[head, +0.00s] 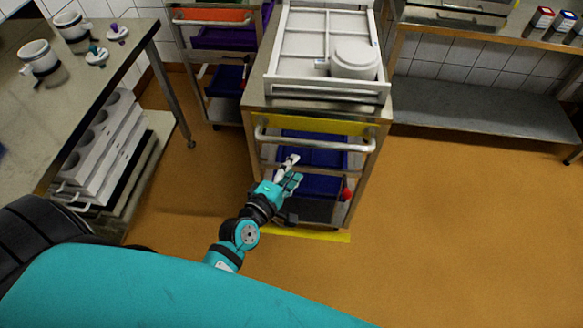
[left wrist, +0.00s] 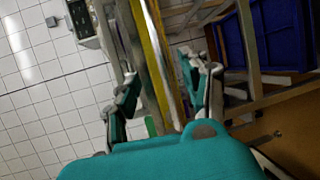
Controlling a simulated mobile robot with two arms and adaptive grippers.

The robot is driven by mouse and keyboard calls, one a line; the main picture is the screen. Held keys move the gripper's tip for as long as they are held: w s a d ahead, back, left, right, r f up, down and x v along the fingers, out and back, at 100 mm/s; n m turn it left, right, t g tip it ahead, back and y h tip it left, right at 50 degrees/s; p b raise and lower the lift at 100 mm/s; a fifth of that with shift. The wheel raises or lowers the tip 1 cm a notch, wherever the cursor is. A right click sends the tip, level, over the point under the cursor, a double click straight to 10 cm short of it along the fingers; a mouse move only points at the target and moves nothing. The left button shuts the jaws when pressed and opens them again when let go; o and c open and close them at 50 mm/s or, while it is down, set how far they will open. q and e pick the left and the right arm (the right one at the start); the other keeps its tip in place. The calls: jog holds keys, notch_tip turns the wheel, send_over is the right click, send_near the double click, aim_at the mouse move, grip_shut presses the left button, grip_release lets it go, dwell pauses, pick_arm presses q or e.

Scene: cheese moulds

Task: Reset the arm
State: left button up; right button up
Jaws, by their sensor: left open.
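My left gripper (head: 288,172) is teal and grey and sits low in front of the trolley, below its push handle in the head view. Its two fingers stand apart in the left wrist view (left wrist: 165,88), with nothing gripped between them. The metal trolley (head: 255,88) has a yellow strip and a bar handle (head: 310,143) on its near side. In the left wrist view a shiny bar (left wrist: 160,55) and a yellow strip (left wrist: 152,40) run behind the gap between the fingers. My right gripper is not in view.
A white divided tray (head: 300,50) with a white mould (head: 354,59) lies on the trolley. Blue crates (head: 318,155) sit on lower shelves. A steel table (head: 105,62) with white moulds (head: 39,57) stands left, a shelf (head: 480,104) right. The orange floor (head: 450,230) is clear at right.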

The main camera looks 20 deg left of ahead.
pick_arm(q)
jog(key=s+d+f+m+g, duration=0.1)
jog(key=s+f+m+g, duration=0.5)
jog(key=f, duration=0.9)
jog(key=s+f+m+g, duration=0.2)
jog(key=s+f+m, duration=0.3)
jog(key=s+f, duration=0.7)
jog(key=s+a+f+m+g+y, duration=0.1)
jog(key=s+a+f+m+g, duration=0.2)
jog(key=s+f, duration=0.5)
jog(key=s+a+f+m+g+y, duration=0.1)
jog(key=s+a+f+m+g, duration=0.2)
jog(key=s, duration=1)
notch_tip(320, 180, down, 6)
jog(key=m, duration=0.3)
jog(key=shift+r+g, duration=0.15)
jog(key=shift+g, duration=0.25)
